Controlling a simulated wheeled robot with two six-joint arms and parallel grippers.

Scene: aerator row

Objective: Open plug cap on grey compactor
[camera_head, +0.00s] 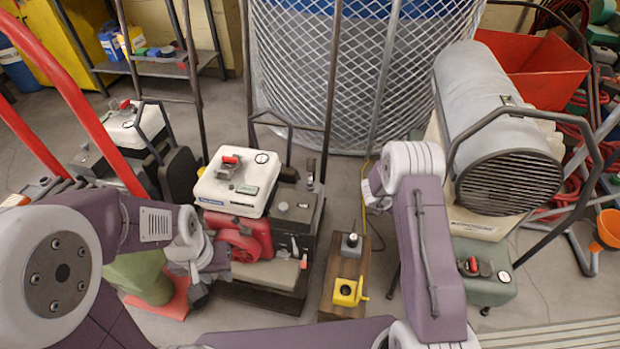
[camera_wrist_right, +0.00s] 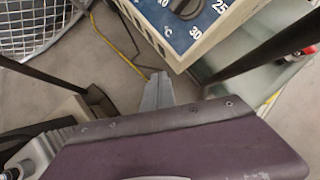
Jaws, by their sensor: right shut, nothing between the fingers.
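A machine with a white tank (camera_head: 236,182), a red engine and a dark grey box (camera_head: 295,208) stands in the middle of the head view and looks like a compactor. A red cap (camera_head: 230,162) sits on its white tank, and small grey knobs show on the box; I cannot tell which is the plug cap. My left gripper (camera_head: 197,291) points down beside the machine's left side, its opening unclear. My right gripper (camera_head: 369,196) is right of the machine and apart from it; in the right wrist view its fingers (camera_wrist_right: 156,93) are shut and empty.
A cylindrical heater (camera_head: 490,120) with a grey-green tank (camera_head: 485,272) stands at the right. A wooden block with a yellow fitting (camera_head: 348,292) lies on the floor between. Another white-topped machine (camera_head: 132,125) stands at the left, near red handle bars (camera_head: 75,95). A mesh cage (camera_head: 345,75) stands behind.

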